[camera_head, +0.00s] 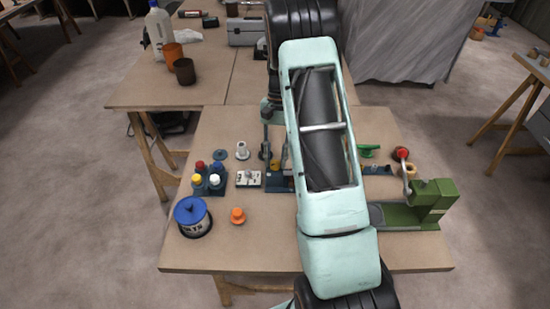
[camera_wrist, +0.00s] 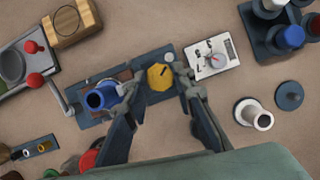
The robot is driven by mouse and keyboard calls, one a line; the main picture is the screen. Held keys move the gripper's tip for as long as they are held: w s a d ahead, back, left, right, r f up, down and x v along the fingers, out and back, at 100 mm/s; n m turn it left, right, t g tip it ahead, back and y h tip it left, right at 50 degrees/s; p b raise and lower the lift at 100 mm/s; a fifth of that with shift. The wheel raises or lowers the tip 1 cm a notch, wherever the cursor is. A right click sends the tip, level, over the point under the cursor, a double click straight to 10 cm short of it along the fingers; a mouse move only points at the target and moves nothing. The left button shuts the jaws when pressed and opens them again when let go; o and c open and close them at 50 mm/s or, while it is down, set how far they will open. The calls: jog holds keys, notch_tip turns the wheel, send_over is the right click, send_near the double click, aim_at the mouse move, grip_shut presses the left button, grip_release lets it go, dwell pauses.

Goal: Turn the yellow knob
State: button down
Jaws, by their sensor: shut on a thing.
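The yellow knob (camera_wrist: 160,76) is faceted with a dark line across its top. It sits on a dark blue plate (camera_wrist: 138,72), between a blue round fitting and a white dial box in the wrist view. My gripper (camera_wrist: 158,81) has one finger on each side of the knob and is shut on it. In the head view the yellow knob (camera_head: 275,164) shows only as a small patch, because my arm covers most of that area.
A green machine (camera_head: 428,204) with a red-knobbed crank stands right. The front table edge is clear.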

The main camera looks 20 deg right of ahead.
jog(key=shift+m+y, duration=0.3)
jog(key=shift+m, duration=0.6)
jog(key=c, duration=1.6)
grip_release()
jog(key=shift+r, duration=0.1)
jog(key=v, duration=1.1)
jog(key=shift+d+r, duration=0.15)
jog(key=shift+r, duration=0.25)
